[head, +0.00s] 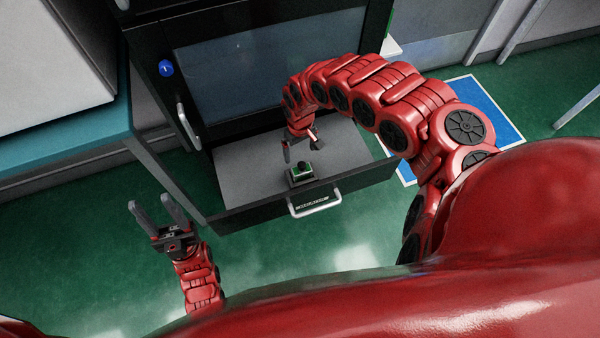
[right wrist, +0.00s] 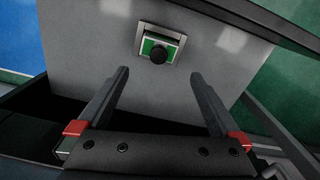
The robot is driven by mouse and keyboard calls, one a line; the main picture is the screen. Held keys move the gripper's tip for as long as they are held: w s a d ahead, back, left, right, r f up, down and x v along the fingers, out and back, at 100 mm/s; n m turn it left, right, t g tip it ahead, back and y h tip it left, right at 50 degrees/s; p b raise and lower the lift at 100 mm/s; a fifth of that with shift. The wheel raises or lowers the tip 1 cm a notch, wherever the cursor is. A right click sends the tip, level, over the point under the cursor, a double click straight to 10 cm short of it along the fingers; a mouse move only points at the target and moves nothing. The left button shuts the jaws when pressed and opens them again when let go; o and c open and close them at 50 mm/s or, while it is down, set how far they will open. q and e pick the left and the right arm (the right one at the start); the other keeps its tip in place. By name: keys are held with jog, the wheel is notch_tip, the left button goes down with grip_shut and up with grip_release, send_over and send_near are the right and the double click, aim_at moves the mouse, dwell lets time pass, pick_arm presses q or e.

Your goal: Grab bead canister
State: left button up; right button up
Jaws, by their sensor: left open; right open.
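The bead canister, a small box with a green face and a dark round knob (head: 301,173), sits on the grey floor of an open drawer in the head view. It also shows as a green-and-silver canister (right wrist: 150,46) at the upper middle of the right wrist view. My right gripper (head: 300,147) reaches down into the drawer just behind the canister. Its open fingers (right wrist: 158,82) point toward the canister, with nothing between them. My left gripper (head: 158,203) is open and empty, left of the drawer above the green floor.
The open drawer (head: 240,166) has black walls and a silver front handle (head: 315,205). A dark cabinet with a glass panel (head: 270,65) stands behind it. A teal-edged bench (head: 60,140) is at left. A blue floor mat (head: 480,105) lies at right.

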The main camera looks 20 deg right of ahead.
notch_tip(320, 180, down, 6)
jog(key=shift+w+a+r+b, duration=0.1)
jog(key=shift+b, duration=0.3)
jog(key=shift+f, duration=0.5)
jog(key=f, duration=0.3)
jog(key=shift+s+d+f, duration=0.2)
jog(key=shift+s+f, duration=0.2)
jog(key=shift+d+f+b, duration=0.1)
jog(key=shift+f+b, duration=0.2)
jog(key=shift+f, duration=0.5)
jog(key=shift+w, duration=0.1)
jog(key=c, duration=1.2)
jog(key=shift+r, duration=0.1)
jog(key=shift+c, duration=0.2)
